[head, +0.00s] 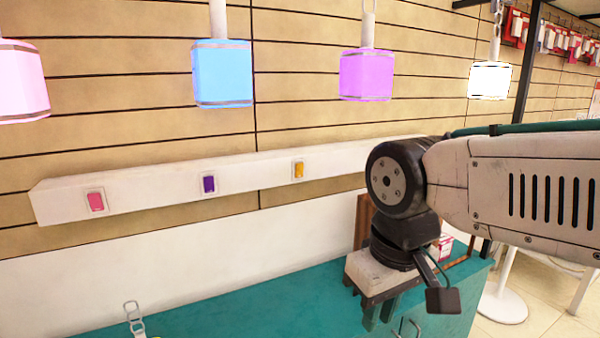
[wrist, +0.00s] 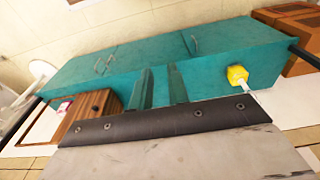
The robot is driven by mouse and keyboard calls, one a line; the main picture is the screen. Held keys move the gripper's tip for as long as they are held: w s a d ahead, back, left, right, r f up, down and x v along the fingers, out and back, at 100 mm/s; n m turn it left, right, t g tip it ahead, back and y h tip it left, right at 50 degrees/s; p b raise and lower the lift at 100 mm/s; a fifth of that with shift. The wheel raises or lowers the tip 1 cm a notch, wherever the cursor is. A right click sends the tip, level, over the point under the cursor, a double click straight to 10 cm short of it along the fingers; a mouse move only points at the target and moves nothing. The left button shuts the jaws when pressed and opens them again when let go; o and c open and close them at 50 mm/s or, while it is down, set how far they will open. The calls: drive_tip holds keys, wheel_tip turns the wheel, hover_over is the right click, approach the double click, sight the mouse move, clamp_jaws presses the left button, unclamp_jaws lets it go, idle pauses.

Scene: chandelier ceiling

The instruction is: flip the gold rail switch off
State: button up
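The white rail (head: 240,172) runs along the slatted wall. It carries a pink switch (head: 96,201), a purple switch (head: 209,184) and the gold switch (head: 298,169), the rightmost one that I can see. Whether the gold switch is on or off is too small to tell. My gripper (head: 377,318) points down over the teal counter, below and right of the gold switch and apart from it. In the wrist view my gripper (wrist: 162,85) shows two fingers with a gap and nothing between them. The rail is not in the wrist view. My arm hides the rail's right end.
Pink (head: 22,82), blue (head: 222,73), purple (head: 366,75) and white (head: 490,80) lamps hang above the rail. The teal counter (head: 250,305) stands below. A wooden box (wrist: 88,112) and a yellow block (wrist: 237,76) show in the wrist view. Space before the gold switch looks clear.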

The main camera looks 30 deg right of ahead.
drive_tip(key=shift+d+f, duration=0.15)
clamp_jaws()
drive_tip(key=w+d+f+n+t+h, duration=0.1)
drive_tip(key=w+d+f+n+t, duration=0.1)
drive_tip(key=w+d+f, duration=0.6)
drive_tip(key=w+d+f+n+t+h, duration=0.1)
drive_tip(key=w+d+n+t, duration=0.15)
drive_tip(key=w, duration=0.95)
drive_tip(key=w+d+f+n+t, duration=0.1)
drive_tip(key=w+d+f, duration=0.45)
drive_tip(key=w, duration=0.45)
drive_tip(key=w+d+r+n+t, duration=0.3)
drive_tip(key=w+n+t, duration=0.3)
drive_tip(key=w, duration=0.3)
wheel_tip(320, 180, up, 10)
drive_tip(key=w+a+n+t+y, duration=0.2)
drive_tip(key=n+t, duration=0.4)
drive_tip(key=t, duration=0.1)
drive_tip(key=shift+w+a+r, duration=0.25)
drive_tip(key=shift+a, duration=0.05)
drive_tip(key=shift+n, duration=0.25)
